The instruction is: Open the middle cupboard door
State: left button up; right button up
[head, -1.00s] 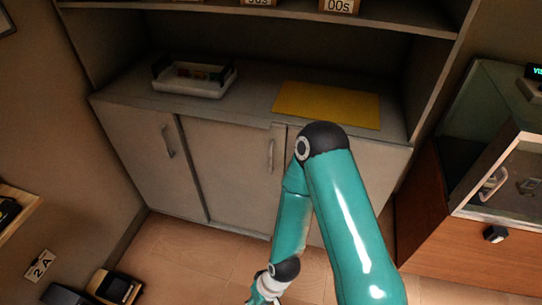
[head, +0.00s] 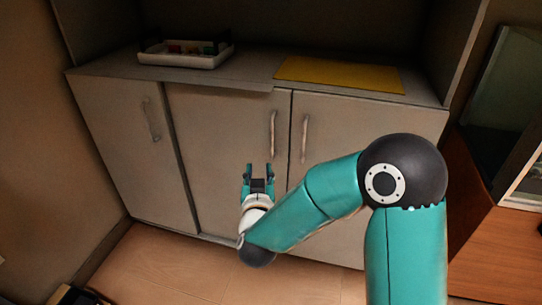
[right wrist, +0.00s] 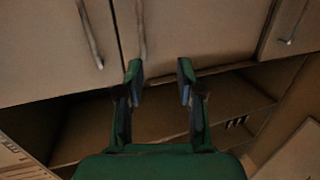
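The middle cupboard door (head: 225,130) looks closed, with a dark line along its left edge. Its upright bar handle (head: 273,134) is near its right edge. My right gripper (head: 258,168) is open and empty, in front of this door, with its fingers pointing up. In the head view, it appears below and slightly left of the handle. In the right wrist view, which looks upside down, the open fingers (right wrist: 160,72) have nothing between them. The middle handle (right wrist: 141,30) shows beyond the picture-left finger, apart from it. My left gripper is not in view.
The left door (head: 128,150) and right door (head: 350,140) look closed; the right door's handle (head: 305,138) is close to the middle one. A white tray (head: 185,60) and a yellow mat (head: 335,73) lie on the countertop. A wooden cabinet (head: 500,255) stands at right.

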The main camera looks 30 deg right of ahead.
aim_at(272, 131)
jog(key=shift+m+h, duration=0.5)
jog(key=shift+h, duration=0.4)
jog(key=x, duration=0.5)
jog(key=d+r+b+x, duration=0.1)
jog(key=x, duration=0.5)
jog(key=s+b+x, duration=0.1)
jog(key=x, duration=0.5)
jog(key=shift+s+d+r, duration=0.1)
jog(key=shift+d+r, duration=0.2)
jog(key=shift+r, duration=0.05)
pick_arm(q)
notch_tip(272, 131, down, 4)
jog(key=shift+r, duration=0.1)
pick_arm(e)
grip_shut()
